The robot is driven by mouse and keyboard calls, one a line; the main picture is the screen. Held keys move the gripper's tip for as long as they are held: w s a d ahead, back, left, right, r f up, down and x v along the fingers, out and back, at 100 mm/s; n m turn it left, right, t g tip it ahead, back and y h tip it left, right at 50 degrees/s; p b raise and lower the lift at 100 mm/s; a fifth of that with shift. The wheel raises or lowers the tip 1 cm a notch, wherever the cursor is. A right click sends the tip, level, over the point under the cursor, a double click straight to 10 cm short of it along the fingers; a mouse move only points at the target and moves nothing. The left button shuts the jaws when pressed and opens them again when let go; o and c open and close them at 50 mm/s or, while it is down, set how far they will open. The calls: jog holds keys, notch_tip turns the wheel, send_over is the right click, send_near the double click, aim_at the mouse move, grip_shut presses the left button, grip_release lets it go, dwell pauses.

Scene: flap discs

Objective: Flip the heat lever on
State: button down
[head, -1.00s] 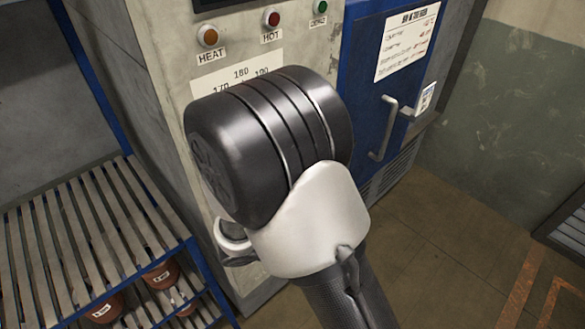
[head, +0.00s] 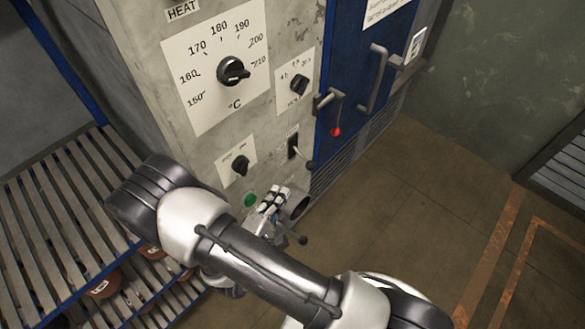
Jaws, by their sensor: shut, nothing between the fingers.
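The grey control panel (head: 215,130) fills the middle of the head view.
The temperature dial (head: 233,71) and smaller knobs (head: 240,165) sit above. A green button (head: 250,200) is close to my gripper. A slatted rack (head: 60,225) stands left. Floor at right is clear.

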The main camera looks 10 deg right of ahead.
aim_at(303, 158)
jog(key=b+x, duration=0.1)
jog(key=x, duration=0.9)
